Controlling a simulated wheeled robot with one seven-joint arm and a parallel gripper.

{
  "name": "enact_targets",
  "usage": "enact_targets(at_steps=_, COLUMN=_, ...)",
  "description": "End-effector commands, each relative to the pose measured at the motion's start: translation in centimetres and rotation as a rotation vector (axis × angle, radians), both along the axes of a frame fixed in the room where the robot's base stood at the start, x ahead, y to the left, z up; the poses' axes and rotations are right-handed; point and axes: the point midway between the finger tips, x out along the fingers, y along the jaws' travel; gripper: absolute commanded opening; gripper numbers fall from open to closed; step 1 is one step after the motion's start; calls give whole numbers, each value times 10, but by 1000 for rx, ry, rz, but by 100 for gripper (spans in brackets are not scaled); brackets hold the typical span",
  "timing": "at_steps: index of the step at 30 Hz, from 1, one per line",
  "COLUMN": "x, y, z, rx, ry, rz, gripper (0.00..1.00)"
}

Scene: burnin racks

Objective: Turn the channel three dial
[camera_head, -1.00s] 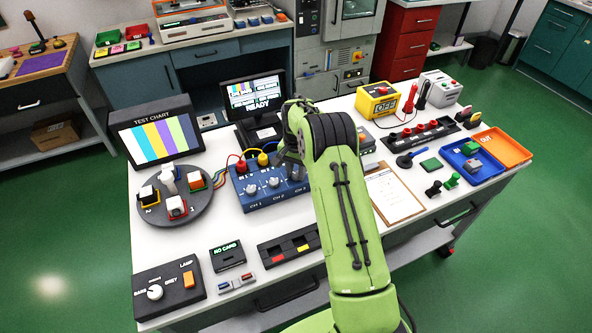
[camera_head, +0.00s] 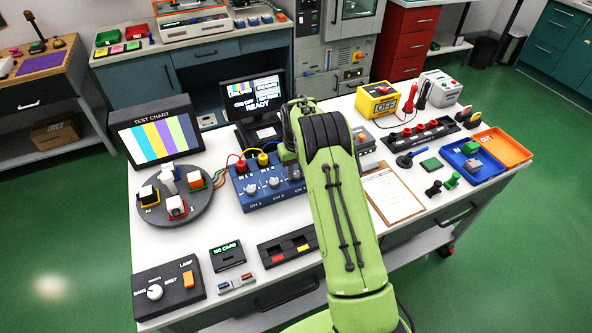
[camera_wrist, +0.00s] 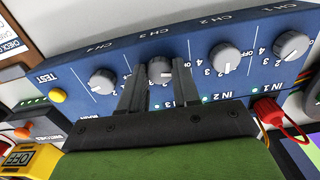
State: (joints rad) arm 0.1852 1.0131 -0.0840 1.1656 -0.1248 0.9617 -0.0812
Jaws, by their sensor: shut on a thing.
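The blue channel box (camera_head: 262,204) stands mid-table in the head view, partly hidden by my arm. In the wrist view its panel (camera_wrist: 200,45) carries a row of grey dials labelled CH 1 to CH 4 from right to left. My gripper (camera_wrist: 160,80) is shut on the channel three dial (camera_wrist: 160,67), one finger on each side of it. The channel two dial (camera_wrist: 224,57) and channel one dial (camera_wrist: 291,45) are to its right, and the channel four dial (camera_wrist: 102,82) is to its left, all clear of the fingers.
A red plug (camera_wrist: 267,110) with its cable is in the box's front right. A yellow button (camera_wrist: 57,96) marked TEST is at the left. The monitor (camera_head: 252,97) behind the box reads READY. A clipboard (camera_head: 393,192) lies right of my arm.

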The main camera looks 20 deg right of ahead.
Motion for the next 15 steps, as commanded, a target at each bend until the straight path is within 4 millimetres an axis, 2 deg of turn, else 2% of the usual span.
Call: enact_targets(at_steps=15, x=2, y=0, z=2, rx=-1, ry=-7, rz=61, gripper=1)
